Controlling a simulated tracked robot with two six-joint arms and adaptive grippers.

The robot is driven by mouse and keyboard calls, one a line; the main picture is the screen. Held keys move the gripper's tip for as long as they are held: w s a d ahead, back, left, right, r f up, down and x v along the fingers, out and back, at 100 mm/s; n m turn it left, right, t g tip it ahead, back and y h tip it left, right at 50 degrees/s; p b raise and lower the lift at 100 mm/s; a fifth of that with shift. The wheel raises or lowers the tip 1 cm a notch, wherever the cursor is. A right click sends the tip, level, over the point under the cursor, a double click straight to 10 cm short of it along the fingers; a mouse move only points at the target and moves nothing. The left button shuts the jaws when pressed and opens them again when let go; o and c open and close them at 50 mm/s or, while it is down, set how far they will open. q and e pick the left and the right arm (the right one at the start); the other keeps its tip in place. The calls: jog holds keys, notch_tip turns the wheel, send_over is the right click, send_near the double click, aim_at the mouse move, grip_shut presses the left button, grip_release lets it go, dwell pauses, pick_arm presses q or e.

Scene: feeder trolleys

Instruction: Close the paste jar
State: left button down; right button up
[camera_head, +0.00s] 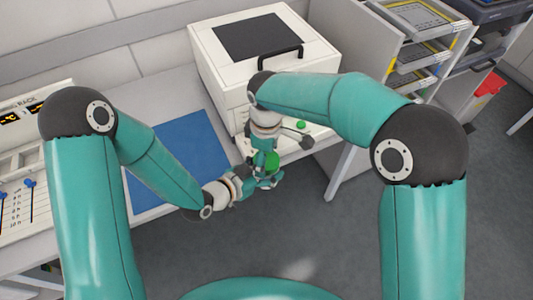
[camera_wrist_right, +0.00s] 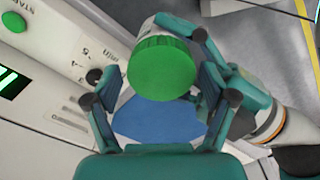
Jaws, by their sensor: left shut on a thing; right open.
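The paste jar shows in the right wrist view as a white body (camera_wrist_right: 150,30) with a ribbed green lid (camera_wrist_right: 164,70) on it, lid facing the camera. In the head view the green lid (camera_head: 272,162) shows small between the two arms' ends. My left gripper (camera_head: 266,180) is shut on the jar, coming from the right in the wrist view. My right gripper (camera_wrist_right: 160,90) is open, its fingers on either side of the lid with gaps visible. How firmly the lid is seated cannot be told.
A white machine (camera_head: 225,75) with a dark top window and black handle stands behind the grippers. A blue mat (camera_head: 180,150) lies on the bench to the left. A tray rack (camera_head: 400,35) is at the right. Grey floor is clear below the grippers.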

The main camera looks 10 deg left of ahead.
jog(key=c, duration=1)
jog(key=shift+m, duration=0.7)
jog(key=o, duration=1.3)
jog(key=shift+r, duration=0.1)
notch_tip(320, 180, up, 12)
jog(key=shift+w+f, duration=0.1)
jog(key=shift+f, duration=0.05)
